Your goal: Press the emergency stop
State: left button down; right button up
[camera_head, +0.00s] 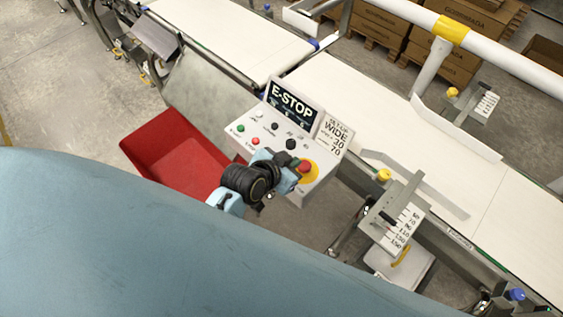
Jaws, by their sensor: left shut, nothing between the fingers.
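The emergency stop is a red mushroom button (305,166) on a yellow round plate (312,173). It sits at the lower right of a light grey control panel (243,141), below a black "E-STOP" sign (291,104). My left gripper (291,184) is shut and empty. It is just left of the button in the picture and covers part of the panel's lower edge and the yellow plate's left side. I cannot tell whether it touches the button. My right gripper is not in view.
A red bin (165,150) stands left of the panel. White conveyor belts (380,110) run behind it. A scaled guide bracket (404,215) with a yellow knob (383,175) is to the right. The panel also carries green, black and red buttons.

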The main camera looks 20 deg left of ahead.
pick_arm(q)
jog(key=shift+v, duration=2.75)
jog(key=shift+w+r, duration=0.1)
jog(key=s+a+f+g+b, duration=0.1)
jog(key=s+f+g+b, duration=0.2)
jog(key=f, duration=0.9)
jog(key=s+a+f+n+y+b, duration=0.1)
jog(key=s+f+b, duration=0.35)
jog(key=f, duration=0.65)
jog(key=s+a+f+g+b, duration=0.15)
jog(key=s+f, duration=0.25)
jog(key=f, duration=0.8)
jog(key=s+a+f+g+y+b, duration=0.1)
jog(key=s+a+f+g+b, duration=0.1)
jog(key=s+f, duration=0.7)
jog(key=s+a+f+g+y+b, duration=0.1)
jog(key=s+a+f+g+b, duration=0.1)
jog(key=s+f+b, duration=0.4)
jog(key=s+a+f, duration=0.1)
jog(key=s+f, duration=0.3)
jog(key=s, duration=0.3)
jog(key=shift+a+f+n+g, duration=0.25)
jog(key=shift+a+n+g, duration=0.1)
jog(key=shift+a+n, duration=0.05)
jog(key=shift+s, duration=0.2)
